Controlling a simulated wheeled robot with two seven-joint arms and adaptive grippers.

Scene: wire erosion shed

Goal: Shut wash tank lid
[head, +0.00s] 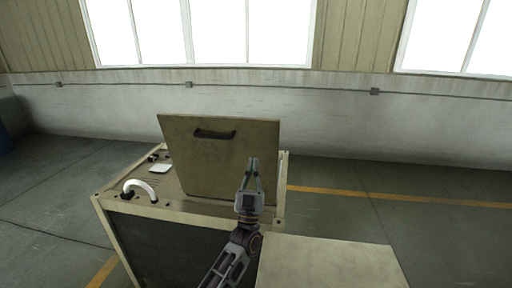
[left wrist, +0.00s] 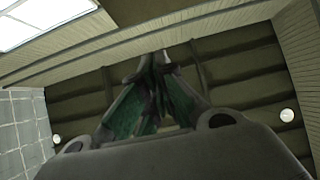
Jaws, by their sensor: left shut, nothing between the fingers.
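The wash tank (head: 165,240) is a beige-framed box with dark side panels, standing in the middle of the head view. Its lid (head: 190,160) is a flat beige panel with a dark handle slot (head: 214,134) near the upper edge. The lid stands raised, close to upright. My left gripper (head: 252,172) is shut and empty, fingers pointing up, in front of the lid's right part in the picture. I cannot tell whether it touches the lid. In the left wrist view the closed fingers (left wrist: 155,75) point toward the ceiling, and no lid shows there. My right gripper is not in view.
A white curved hose (head: 140,186) and a small white plate (head: 160,168) are on the tank's top, left of the lid. A pale flat surface (head: 328,264) adjoins at the front right. Free floor lies right, with a yellow line (head: 400,196).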

